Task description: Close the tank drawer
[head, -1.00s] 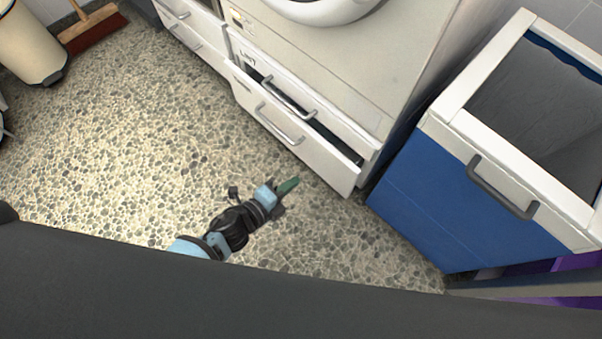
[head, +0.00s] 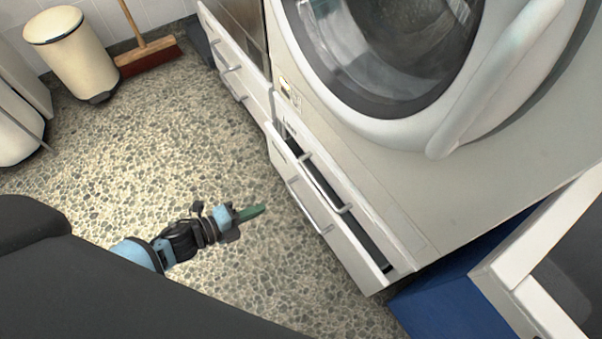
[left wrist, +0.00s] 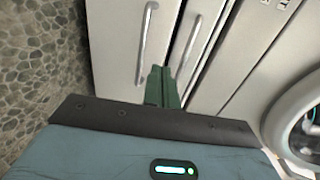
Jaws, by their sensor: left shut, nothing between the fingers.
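The tank drawer (head: 325,215) is the white drawer low in the pedestal under the washing machine. It stands partly open, with a dark gap along its top edge and a grey bar handle on its front. My left gripper (head: 252,212) is shut and empty, its green fingers pointing at the drawer front from the left, apart from it in the head view. In the left wrist view the green fingers (left wrist: 161,88) overlap the white drawer front (left wrist: 118,60) beside a handle; contact cannot be told. My right gripper is not in view.
The washing machine (head: 400,130) stands above the drawer. A blue bin with a white rim (head: 530,300) stands at the lower right. A cream pedal bin (head: 75,55) and a broom (head: 148,58) stand far left. The speckled floor (head: 170,150) is clear.

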